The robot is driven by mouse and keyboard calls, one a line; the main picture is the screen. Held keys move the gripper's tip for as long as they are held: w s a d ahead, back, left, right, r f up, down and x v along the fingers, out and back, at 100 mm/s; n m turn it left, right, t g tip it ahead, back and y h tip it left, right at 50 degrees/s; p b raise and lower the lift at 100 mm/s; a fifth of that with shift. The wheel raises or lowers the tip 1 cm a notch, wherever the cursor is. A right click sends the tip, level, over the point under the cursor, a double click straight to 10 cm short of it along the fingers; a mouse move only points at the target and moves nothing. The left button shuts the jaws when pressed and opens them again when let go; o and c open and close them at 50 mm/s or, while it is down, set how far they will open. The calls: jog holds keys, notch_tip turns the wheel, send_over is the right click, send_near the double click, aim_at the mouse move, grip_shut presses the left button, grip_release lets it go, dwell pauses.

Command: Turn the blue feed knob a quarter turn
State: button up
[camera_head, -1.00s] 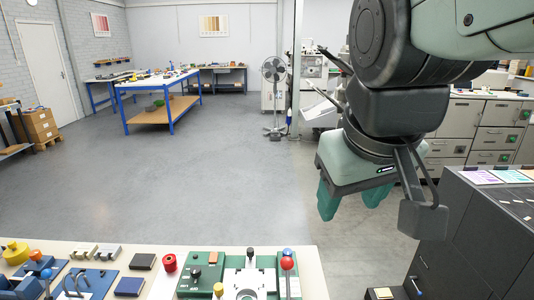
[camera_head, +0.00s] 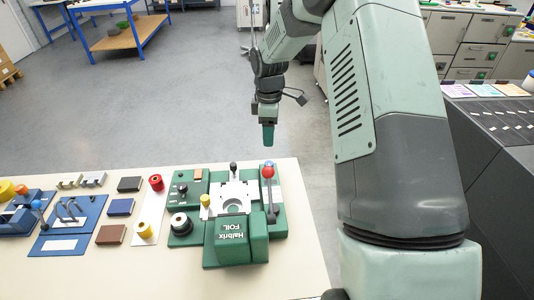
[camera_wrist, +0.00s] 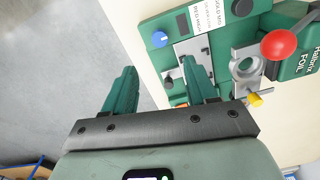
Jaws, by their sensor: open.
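The blue feed knob (camera_wrist: 160,39) is a small round knob with a white mark, on a green base plate. In the head view only a bit of blue (camera_head: 270,163) shows behind the red ball of a lever. The green foil machine (camera_head: 229,243) stands on the bench. My gripper (camera_head: 268,146) hangs fingers down beyond the machine's back edge, apart from it. In the wrist view my gripper (camera_wrist: 161,80) has its two green fingers wide apart with nothing between them. The knob appears above that gap, clear of both fingers.
The red ball lever (camera_head: 268,172) rises close to the knob. A black knob (camera_head: 233,167) and a yellow knob (camera_head: 205,200) also stand up from the machine. Spools, blocks and a blue fixture (camera_head: 75,225) lie to the left on the bench (camera_head: 180,280). Open floor lies behind.

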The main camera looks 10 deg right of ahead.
aim_at(269, 163)
notch_tip(269, 163, down, 12)
jog(key=shift+r, duration=0.1)
dwell(0.4)
jog(key=shift+c, duration=0.3)
jog(key=c, duration=1)
